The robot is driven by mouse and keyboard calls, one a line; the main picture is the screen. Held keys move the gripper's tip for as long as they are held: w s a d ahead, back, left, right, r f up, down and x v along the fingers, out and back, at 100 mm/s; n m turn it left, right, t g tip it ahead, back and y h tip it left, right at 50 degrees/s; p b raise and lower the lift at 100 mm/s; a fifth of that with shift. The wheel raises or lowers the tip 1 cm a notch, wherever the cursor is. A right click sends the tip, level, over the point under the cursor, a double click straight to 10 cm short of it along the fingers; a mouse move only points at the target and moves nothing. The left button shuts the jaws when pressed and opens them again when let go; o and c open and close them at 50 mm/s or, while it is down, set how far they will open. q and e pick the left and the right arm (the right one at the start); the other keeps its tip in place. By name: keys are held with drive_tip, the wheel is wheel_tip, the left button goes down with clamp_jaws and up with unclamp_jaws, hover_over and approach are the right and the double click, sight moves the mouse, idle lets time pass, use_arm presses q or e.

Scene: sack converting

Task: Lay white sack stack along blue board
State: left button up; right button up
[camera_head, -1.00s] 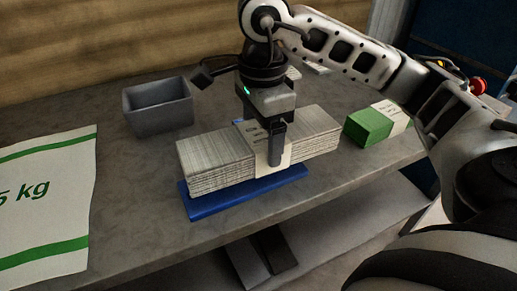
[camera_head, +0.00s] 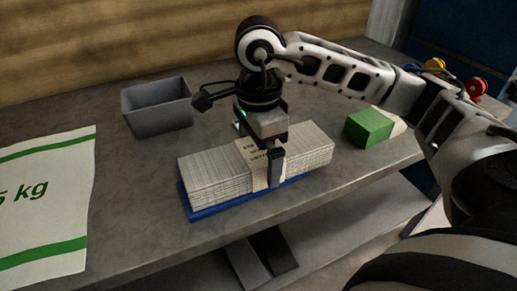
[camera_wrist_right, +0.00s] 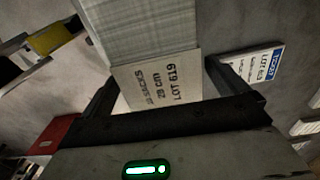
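The white sack stack (camera_head: 215,174), with a printed paper band (camera_head: 252,157) round its middle, lies lengthwise over the blue board (camera_head: 215,206). The board's front edge and left end show below it; the rest is hidden. The stack looks level and on or just above the board; I cannot tell if it bears fully. My right gripper (camera_head: 275,168) points down astride the band, one finger in front. My left gripper is not in view.
A grey open bin (camera_head: 158,108) stands behind and left of the stack. A green block (camera_head: 369,127) lies to the right. A large printed sack (camera_head: 45,200) lies flat at left. The table's front edge (camera_head: 310,203) runs close before the board.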

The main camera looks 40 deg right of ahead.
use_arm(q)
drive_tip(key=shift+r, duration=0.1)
use_arm(e)
drive_tip(key=shift+r+p, duration=0.35)
use_arm(q)
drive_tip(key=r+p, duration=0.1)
drive_tip(key=p, duration=0.2)
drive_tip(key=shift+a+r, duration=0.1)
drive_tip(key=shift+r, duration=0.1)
use_arm(e)
wheel_tip(320, 180, up, 12)
drive_tip(key=shift+f, duration=0.15)
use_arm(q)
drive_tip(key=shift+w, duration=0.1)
